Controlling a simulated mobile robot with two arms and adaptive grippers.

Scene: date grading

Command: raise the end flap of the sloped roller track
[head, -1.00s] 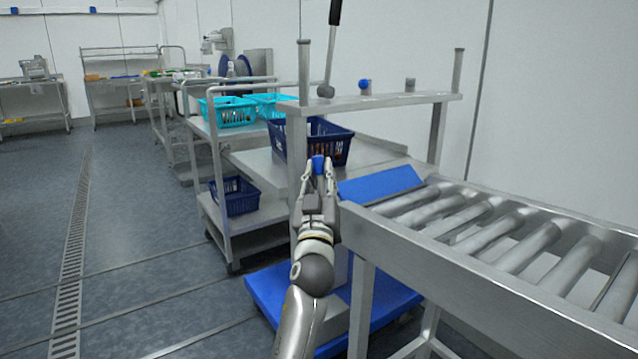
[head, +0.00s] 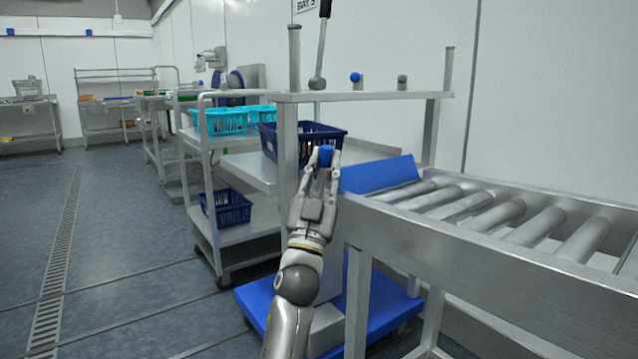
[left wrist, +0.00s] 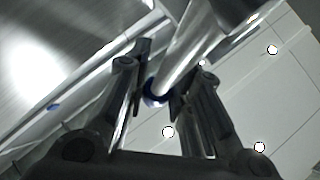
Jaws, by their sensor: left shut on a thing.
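The sloped roller track (head: 560,255) runs from the right edge toward the middle in the head view. Its blue end flap (head: 380,174) stands tilted up at the near-left end of the rollers. My left gripper (head: 326,157) is at the left edge of the flap, shut on a small blue grip (head: 326,154) between its fingertips. In the left wrist view the fingers (left wrist: 160,95) close around the end of a metal rod with a blue ring (left wrist: 154,92). How the grip joins the flap is hidden. My right gripper is not in view.
A metal shelf (head: 370,97) on posts spans above the flap, with a black-handled lever (head: 323,40). A dark blue basket (head: 300,140) stands behind my gripper. A trolley (head: 235,240) with baskets is left of it. A blue platform (head: 390,310) lies below. Floor at left is clear.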

